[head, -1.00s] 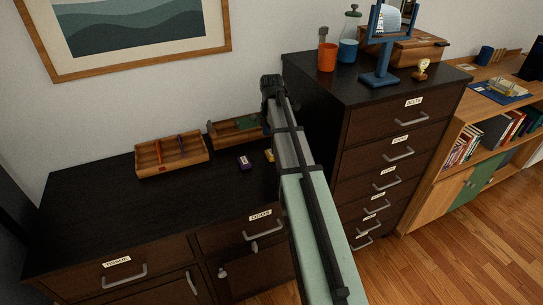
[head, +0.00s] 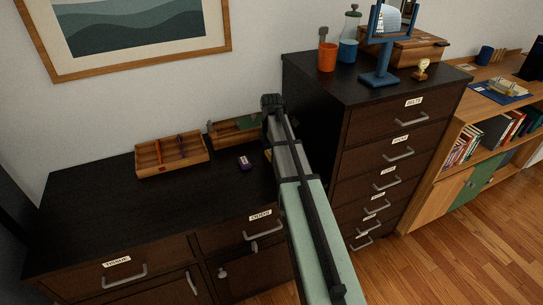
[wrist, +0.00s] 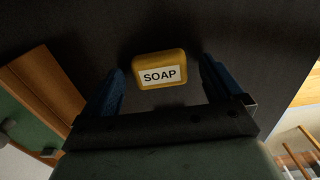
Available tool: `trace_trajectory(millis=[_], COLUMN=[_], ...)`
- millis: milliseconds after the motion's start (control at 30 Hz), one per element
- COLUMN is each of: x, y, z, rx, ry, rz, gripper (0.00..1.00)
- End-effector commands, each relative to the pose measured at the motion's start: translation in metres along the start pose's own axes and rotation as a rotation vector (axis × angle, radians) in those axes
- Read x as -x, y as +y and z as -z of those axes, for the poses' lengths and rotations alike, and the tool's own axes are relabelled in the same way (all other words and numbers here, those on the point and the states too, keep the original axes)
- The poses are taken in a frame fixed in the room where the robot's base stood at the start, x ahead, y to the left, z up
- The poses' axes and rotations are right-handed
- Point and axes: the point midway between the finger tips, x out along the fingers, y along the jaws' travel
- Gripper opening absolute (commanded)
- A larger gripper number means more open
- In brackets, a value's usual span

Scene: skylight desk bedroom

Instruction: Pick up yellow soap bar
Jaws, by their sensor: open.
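The yellow soap bar (wrist: 160,69) lies on the black dresser top, with a white label reading SOAP facing the wrist camera. In the head view only a sliver of yellow (head: 268,155) shows beside my arm, which hides the rest. My gripper (wrist: 160,88) is open in the wrist view, with one blue finger on each side of the soap and a gap between each finger and the bar. The soap is not held. In the head view my arm covers the fingers.
A wooden divided tray (head: 171,156) and a second wooden tray with a green item (head: 236,129) stand at the back. The tall dark drawer cabinet (head: 365,130) rises close on the right. The dresser's left and front top is clear.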

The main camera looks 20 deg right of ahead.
Motion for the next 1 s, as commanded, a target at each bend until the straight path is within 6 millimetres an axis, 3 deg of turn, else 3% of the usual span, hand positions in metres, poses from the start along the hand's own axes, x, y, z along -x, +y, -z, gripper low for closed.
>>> trace_trajectory(millis=[100, 733, 1000], x=[0.0004, 0.0007, 0.0024], y=[0.0, 0.0, 0.0001], z=[0.0, 0.0, 0.0], rx=[0.0, 0.0, 0.0], ry=[0.0, 0.0, 0.0], rz=[0.0, 0.0, 0.0], gripper=[0.94, 0.33, 0.32])
